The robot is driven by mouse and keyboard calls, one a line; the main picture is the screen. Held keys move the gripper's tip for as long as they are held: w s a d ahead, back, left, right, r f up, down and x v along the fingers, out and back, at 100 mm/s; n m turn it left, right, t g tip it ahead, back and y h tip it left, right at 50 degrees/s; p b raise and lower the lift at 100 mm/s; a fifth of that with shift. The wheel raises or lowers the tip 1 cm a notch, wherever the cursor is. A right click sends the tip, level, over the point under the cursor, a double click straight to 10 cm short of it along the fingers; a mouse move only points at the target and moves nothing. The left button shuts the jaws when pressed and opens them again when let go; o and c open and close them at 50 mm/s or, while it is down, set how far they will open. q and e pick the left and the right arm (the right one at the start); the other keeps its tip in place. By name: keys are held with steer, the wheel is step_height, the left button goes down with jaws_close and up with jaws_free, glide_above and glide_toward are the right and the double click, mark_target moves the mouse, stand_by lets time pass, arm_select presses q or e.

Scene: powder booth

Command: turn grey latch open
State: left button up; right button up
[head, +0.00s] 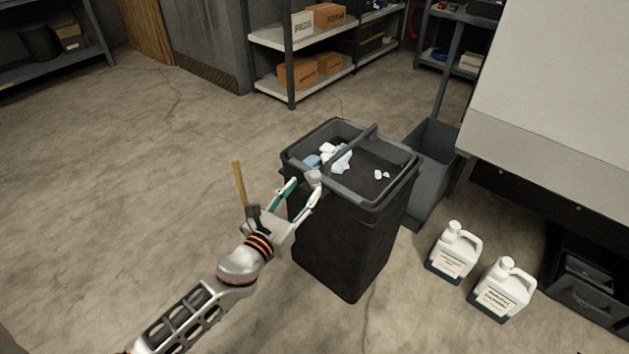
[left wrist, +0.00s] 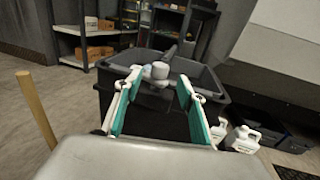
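The grey latch (head: 313,178) is a small rounded knob on the near rim of a black bin (head: 345,235). It also shows in the left wrist view (left wrist: 160,71), near the middle between my fingertips. My left gripper (head: 307,186) is open, with its white and green fingers pointing at the latch, one on each side. I cannot tell whether either finger touches it. A grey bar handle (head: 350,148) crosses the top of the bin. Crumpled white and blue scraps (head: 338,158) lie inside. My right gripper is not in view.
A wooden stick (head: 239,184) stands upright close to my left gripper. Two white jugs (head: 454,251) (head: 502,289) stand on the floor right of the bin. A grey open container (head: 432,170) is behind it. Shelves (head: 300,85) line the back. Floor at left is clear.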

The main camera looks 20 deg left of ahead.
mark_target(312, 180)
arm_select(q)
steer(key=w, duration=0.4)
steer(key=w+d, duration=0.1)
steer(key=w, duration=0.1)
steer(key=shift+w, duration=0.4)
steer(key=c, duration=1.1)
